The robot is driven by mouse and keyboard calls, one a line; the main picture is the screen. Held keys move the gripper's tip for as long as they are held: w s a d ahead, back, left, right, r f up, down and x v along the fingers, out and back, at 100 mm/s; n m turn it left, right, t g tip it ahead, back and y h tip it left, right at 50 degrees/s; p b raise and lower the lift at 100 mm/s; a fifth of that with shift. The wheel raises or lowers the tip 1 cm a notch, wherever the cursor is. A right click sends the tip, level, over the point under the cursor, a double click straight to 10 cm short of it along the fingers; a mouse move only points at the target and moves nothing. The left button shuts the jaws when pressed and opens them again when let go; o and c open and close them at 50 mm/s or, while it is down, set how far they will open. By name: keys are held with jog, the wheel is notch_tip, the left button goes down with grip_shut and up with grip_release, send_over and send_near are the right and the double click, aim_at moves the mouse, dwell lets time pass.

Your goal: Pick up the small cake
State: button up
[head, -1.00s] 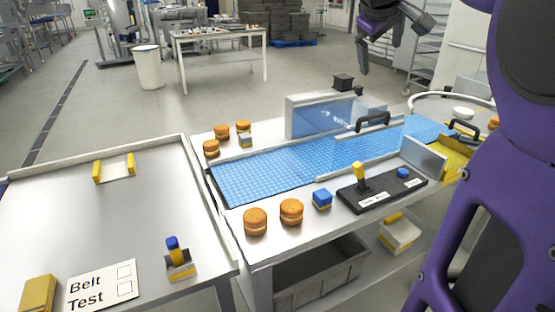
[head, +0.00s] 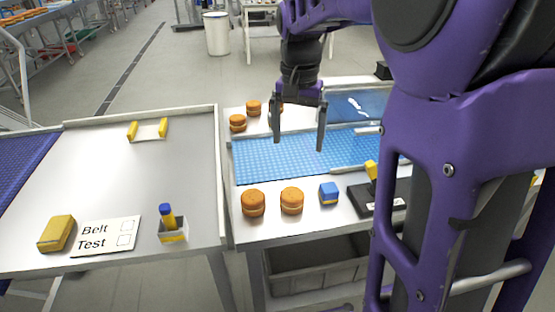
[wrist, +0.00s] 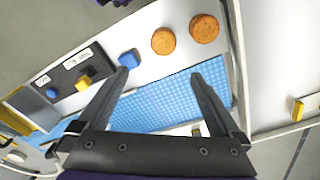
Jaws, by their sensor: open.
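Two orange-brown filled round cakes stand on the near white ledge of the belt table: a left cake (head: 253,204) and a right cake (head: 292,201). In the wrist view the left cake (wrist: 204,28) looks larger than the right cake (wrist: 163,40), which is next to a blue block. More such cakes (head: 238,123) stand on the far ledge, partly hidden by my gripper. My gripper (head: 298,144) is open and empty, pointing down above the blue belt, beyond the near cakes. In the wrist view its fingertips (wrist: 159,75) are apart, with nothing between them.
The blue block (head: 329,194) and a black control box (head: 375,199) with a yellow lever stand right of the near cakes. A blue belt (head: 290,152) runs behind them. The left table holds a "Belt Test" card (head: 105,236), a yellow block (head: 57,233) and a small switch box (head: 173,230).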

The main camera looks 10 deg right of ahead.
aim_at(292, 194)
jog(key=f, duration=0.4)
jog(key=f+b, duration=0.1)
jog(key=f, duration=0.8)
jog(key=shift+s+a+b, duration=0.25)
jog(key=shift+a+b, duration=0.15)
jog(key=f, duration=0.3)
jog(key=w+f, duration=0.1)
jog(key=f, duration=0.1)
jog(key=shift+d+f+b, duration=0.1)
jog(key=shift+b, duration=0.25)
jog(key=shift+s, duration=0.1)
jog(key=c, duration=0.8)
jog(key=shift+o, duration=0.2)
